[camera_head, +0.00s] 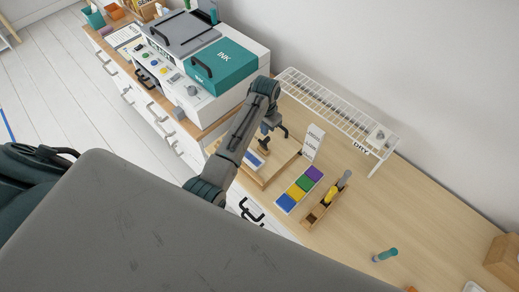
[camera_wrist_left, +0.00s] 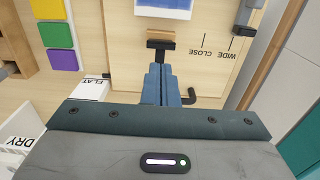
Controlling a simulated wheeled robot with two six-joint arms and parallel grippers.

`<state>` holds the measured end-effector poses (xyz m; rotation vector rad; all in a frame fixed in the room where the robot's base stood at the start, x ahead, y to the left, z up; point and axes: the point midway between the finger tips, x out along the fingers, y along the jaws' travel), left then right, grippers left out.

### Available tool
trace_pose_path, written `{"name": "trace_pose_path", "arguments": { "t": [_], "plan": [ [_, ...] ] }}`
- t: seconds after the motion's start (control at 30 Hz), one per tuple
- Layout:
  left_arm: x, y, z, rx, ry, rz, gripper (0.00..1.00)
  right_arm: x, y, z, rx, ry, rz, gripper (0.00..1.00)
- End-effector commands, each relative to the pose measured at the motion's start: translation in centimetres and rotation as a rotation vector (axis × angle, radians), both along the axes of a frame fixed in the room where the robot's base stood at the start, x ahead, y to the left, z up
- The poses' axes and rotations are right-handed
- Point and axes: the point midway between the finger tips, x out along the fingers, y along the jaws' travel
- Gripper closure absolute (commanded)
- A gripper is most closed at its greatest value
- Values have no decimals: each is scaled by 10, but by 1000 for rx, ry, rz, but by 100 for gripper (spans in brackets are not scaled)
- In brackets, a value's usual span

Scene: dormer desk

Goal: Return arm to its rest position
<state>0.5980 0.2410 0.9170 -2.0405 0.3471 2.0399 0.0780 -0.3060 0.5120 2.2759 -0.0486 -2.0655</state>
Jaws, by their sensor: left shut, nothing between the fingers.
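My left arm reaches over the desk in the head view, and its gripper (camera_head: 267,128) points down above a wooden board (camera_head: 284,165). In the left wrist view the blue fingers (camera_wrist_left: 160,72) are together with nothing between them. Just beyond the fingertips in that view is a small block with a black T-shaped handle (camera_wrist_left: 160,44). A white card with a blue area (camera_wrist_left: 165,8) lies past it. I cannot tell the gap between the fingertips and the handle. My right gripper is not in view.
An ink colour tray (camera_head: 299,190), a wooden tool holder (camera_head: 325,208) and a white wire DRY rack (camera_head: 337,110) stand right of the arm. A teal INK box (camera_head: 222,66) sits on the white machine to the left. A white FLAT block (camera_wrist_left: 88,88) stands near the gripper.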

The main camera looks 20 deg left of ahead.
Motion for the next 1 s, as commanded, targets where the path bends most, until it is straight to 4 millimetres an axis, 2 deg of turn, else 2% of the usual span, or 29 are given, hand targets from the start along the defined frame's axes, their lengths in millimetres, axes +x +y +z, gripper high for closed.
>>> {"name": "trace_pose_path", "arguments": {
  "t": [0.43,0.57,0.67,0.8,1.0],
  "plan": [
    [0,1,0,1,0,0,100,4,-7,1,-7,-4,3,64],
    [-11,3,-4,5,-9,11,100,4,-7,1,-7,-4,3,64],
    [-37,9,-11,13,-31,38,100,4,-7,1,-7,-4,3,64],
    [-92,20,-15,31,-84,90,100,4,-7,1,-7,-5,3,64],
    [-177,31,-1,50,-167,158,100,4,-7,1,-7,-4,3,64]
  ]
}}
